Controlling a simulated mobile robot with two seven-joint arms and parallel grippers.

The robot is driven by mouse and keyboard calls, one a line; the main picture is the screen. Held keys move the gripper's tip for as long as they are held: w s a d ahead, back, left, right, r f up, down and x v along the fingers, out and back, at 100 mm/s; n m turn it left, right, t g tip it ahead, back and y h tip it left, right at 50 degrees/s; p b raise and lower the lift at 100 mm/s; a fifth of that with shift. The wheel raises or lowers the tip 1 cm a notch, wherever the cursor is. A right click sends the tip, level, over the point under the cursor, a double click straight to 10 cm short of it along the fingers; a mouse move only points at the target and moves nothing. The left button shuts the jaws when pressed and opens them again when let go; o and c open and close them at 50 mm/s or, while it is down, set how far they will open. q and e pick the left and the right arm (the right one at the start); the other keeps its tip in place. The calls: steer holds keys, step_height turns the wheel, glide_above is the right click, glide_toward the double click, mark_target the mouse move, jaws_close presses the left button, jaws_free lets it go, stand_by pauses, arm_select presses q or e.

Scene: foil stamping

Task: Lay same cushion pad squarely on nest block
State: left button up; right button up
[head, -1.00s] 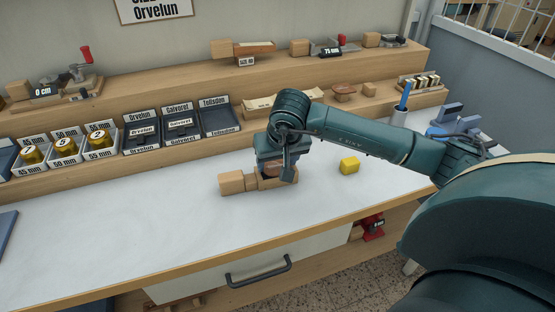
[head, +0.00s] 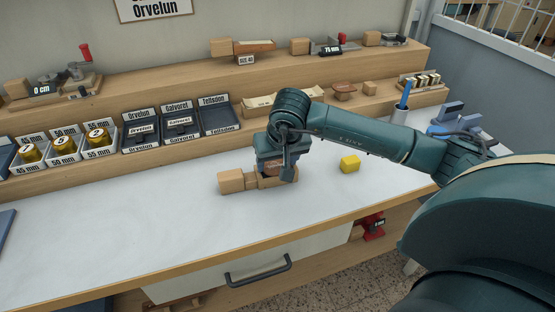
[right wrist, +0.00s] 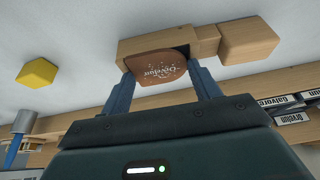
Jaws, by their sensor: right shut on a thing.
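The cushion pad (right wrist: 160,68) is a brown piece with a rounded end and pale "Orvelun" lettering. My right gripper (right wrist: 163,80) is shut on it, one finger at each side. The pad lies at the wooden nest block (right wrist: 147,46), which also stands on the white worktop in the head view (head: 278,183). The pad overlaps the block in the wrist view. I cannot tell whether it rests fully on the block or is square to it. In the head view my right gripper (head: 275,172) hides most of the pad. My left gripper is not in view.
A wooden block (head: 231,182) adjoins the nest block on the left. A yellow block (head: 350,164) lies to the right. Labelled black trays (head: 180,128) and gold rolls (head: 64,147) line the back.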

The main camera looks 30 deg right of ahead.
steer(key=o, duration=1)
steer(key=v, duration=1.3)
